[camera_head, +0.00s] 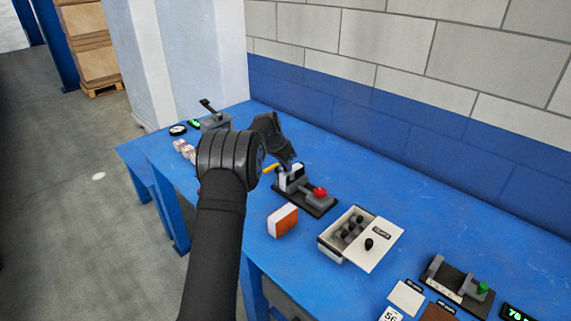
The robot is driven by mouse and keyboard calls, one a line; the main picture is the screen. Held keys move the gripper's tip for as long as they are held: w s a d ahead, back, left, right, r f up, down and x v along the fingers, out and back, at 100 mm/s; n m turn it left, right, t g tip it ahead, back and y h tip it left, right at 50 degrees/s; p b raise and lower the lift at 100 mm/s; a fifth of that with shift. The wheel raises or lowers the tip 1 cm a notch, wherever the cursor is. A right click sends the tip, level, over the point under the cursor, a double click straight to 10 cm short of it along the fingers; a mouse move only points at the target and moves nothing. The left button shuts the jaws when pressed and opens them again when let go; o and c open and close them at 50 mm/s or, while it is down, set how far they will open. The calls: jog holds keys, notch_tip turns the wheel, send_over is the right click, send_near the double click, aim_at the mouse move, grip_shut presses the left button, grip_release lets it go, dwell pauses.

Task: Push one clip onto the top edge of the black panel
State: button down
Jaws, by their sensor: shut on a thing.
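My gripper (287,163) points down over the left end of a dark-based fixture (318,210) with a red knob. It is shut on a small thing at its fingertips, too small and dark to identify. Its tips are close to a white and grey upright part (293,179) of this fixture; I cannot tell whether they touch. The black panel cannot be told apart from the fixture's dark parts and my gripper. Several dark grey pieces, perhaps clips (350,230), lie in an open light box (328,246) to the right.
The box's pale lid (388,248) has a black knob. An orange and white block (282,221) stands in front of the fixture. A second fixture (458,288) with a green knob, cards and a display (515,313) are at lower right. The blue table (370,165) is clear behind.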

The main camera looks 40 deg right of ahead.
jog(key=c, duration=1)
grip_release()
jog(key=shift+r, duration=3.75)
notch_tip(320, 180, down, 8)
jog(key=shift+r, duration=0.25)
